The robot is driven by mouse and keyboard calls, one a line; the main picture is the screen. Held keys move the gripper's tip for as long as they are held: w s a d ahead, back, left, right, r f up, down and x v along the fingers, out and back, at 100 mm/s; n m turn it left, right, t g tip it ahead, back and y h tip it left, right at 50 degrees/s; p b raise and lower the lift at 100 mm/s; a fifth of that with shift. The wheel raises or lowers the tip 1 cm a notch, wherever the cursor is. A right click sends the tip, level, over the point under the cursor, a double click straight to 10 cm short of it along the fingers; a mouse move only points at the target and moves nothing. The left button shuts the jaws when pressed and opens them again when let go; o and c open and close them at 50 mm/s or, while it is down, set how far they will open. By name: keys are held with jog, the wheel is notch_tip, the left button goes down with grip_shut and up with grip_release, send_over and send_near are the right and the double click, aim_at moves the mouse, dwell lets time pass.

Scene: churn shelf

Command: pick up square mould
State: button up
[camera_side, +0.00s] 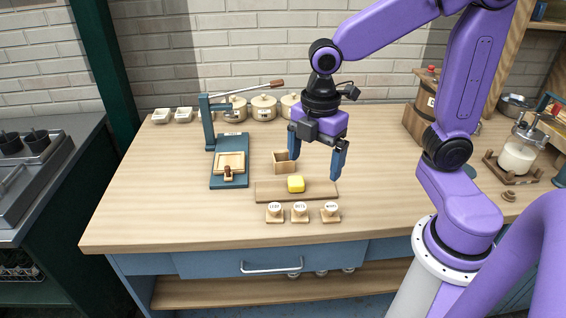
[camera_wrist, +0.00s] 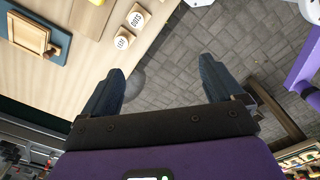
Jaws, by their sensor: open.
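A small open square wooden box (camera_side: 284,163), which looks like the square mould, stands on the counter right of the blue press. Its upper right part is close to or partly behind my gripper's left finger in the side view. My gripper (camera_side: 314,168) is open and empty, above the counter, just right of the box. In the wrist view my gripper (camera_wrist: 162,65) has its two fingers wide apart with nothing between them. The box cannot be made out in the wrist view.
A blue press (camera_side: 229,180) holds a wooden frame. A yellow block (camera_side: 296,184) sits on a wooden board (camera_side: 325,189) below my gripper. Several labelled stamps (camera_side: 300,210) line the front. Lidded pots (camera_side: 264,108) stand behind. The counter's left side is clear.

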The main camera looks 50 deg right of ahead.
jog(key=w+d+n, duration=0.4)
jog(key=w+n, duration=0.1)
jog(key=w, duration=0.7)
jog(key=n, duration=0.5)
send_over(284, 158)
jog(key=s+a, duration=0.1)
jog(key=a, duration=0.2)
jog(key=f, duration=1.3)
jog(key=shift+s+d+f, duration=0.2)
jog(key=shift+f, duration=0.2)
jog(key=shift+s+f, duration=0.15)
jog(key=shift+f, duration=1.2)
jog(key=shift+s+f, duration=0.1)
jog(key=shift+f, duration=1.2)
jog(key=c, duration=1)
jog(key=shift+c, duration=0.2)
jog(key=shift+r, duration=0.1)
